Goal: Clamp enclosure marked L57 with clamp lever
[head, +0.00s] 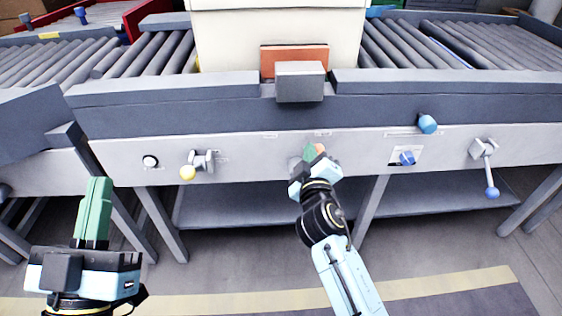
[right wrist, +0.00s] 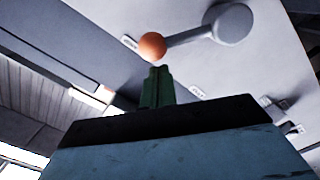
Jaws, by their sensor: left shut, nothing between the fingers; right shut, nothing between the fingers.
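A beige enclosure (head: 280,32) stands on the roller conveyor at the top centre; no L57 mark is legible. An orange-red pad (head: 295,58) and a grey block (head: 300,82) are at its front. A lever with an orange ball (right wrist: 152,46) and grey hub (right wrist: 232,22) shows in the right wrist view; its ball is partly visible in the head view (head: 320,147). My right gripper (head: 311,150) is shut and empty, its green tips (right wrist: 160,70) close to the ball; contact cannot be told. My left gripper (head: 99,182) is shut and empty at lower left, away from the panel.
A grey shelf (head: 240,208) lies under the panel between legs.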

